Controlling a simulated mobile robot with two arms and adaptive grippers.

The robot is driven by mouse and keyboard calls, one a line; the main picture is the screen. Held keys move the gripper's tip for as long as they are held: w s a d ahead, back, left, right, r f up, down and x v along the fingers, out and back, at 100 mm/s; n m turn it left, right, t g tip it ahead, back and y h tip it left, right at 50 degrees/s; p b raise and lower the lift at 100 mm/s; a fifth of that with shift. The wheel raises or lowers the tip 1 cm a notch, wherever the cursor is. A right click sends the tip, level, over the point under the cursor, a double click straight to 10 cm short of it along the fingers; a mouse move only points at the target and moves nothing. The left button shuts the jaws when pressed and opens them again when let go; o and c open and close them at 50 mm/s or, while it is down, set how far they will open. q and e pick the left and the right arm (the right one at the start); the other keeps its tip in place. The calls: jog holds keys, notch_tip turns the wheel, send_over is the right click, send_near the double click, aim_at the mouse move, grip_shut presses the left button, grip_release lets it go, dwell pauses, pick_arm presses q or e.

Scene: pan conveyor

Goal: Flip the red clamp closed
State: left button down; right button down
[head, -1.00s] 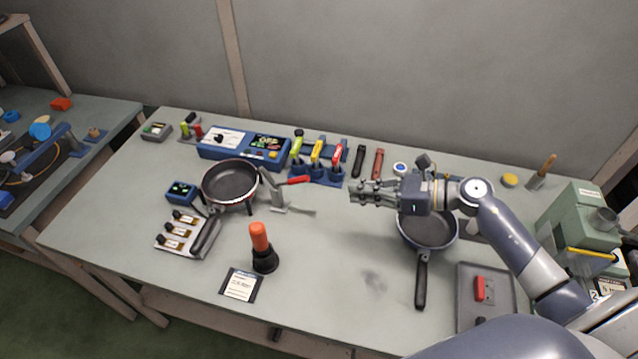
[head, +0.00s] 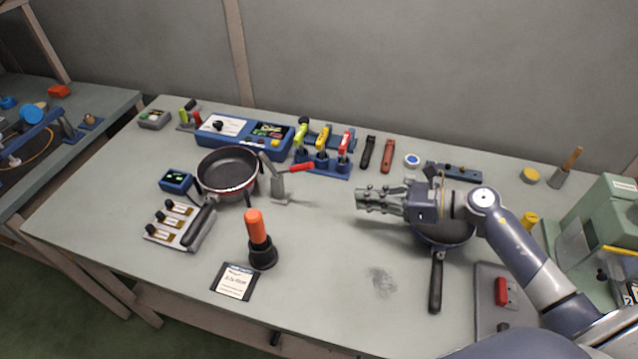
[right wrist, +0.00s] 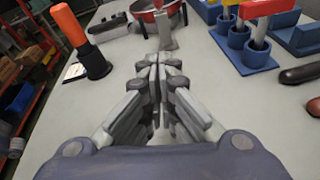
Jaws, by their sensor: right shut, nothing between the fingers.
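The clamp with a red handle (head: 299,167) stands on the table just right of the left pan (head: 228,170). Its red handle sticks out to the right, nearly level, and its grey arm (head: 268,169) slants up toward the pan's rim. I cannot tell whether that arm touches the pan. My right gripper (head: 360,200) is shut and empty, pointing left, above the table and apart from the clamp on its right. In the right wrist view the shut fingers (right wrist: 160,62) point toward the clamp's grey base (right wrist: 167,40); its handle is not clear there. My left gripper is not in view.
A blue rack (head: 322,165) with green, yellow and red handles stands behind the clamp. An orange-handled tool (head: 257,232) stands upright in front. A second pan (head: 436,280) lies under my right gripper. The table between clamp and gripper is clear.

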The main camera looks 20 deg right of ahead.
jog(key=shift+w+a, duration=0.2)
jog(key=p+x, duration=0.3)
jog(key=x, duration=0.6)
jog(key=shift+w+a, duration=0.1)
jog(key=shift+a, duration=0.2)
jog(key=shift+w+a+r+p, duration=0.15)
jog(key=shift+w+r+p, duration=0.15)
jog(key=shift+r+p, duration=0.2)
jog(key=shift+w+a+r+p, duration=0.15)
jog(key=shift+w+r+p, duration=0.1)
jog(key=shift+r+p, duration=0.3)
jog(key=shift+w+a+r+p, duration=0.2)
jog(key=shift+w+r+p, duration=0.1)
jog(key=shift+r, duration=0.2)
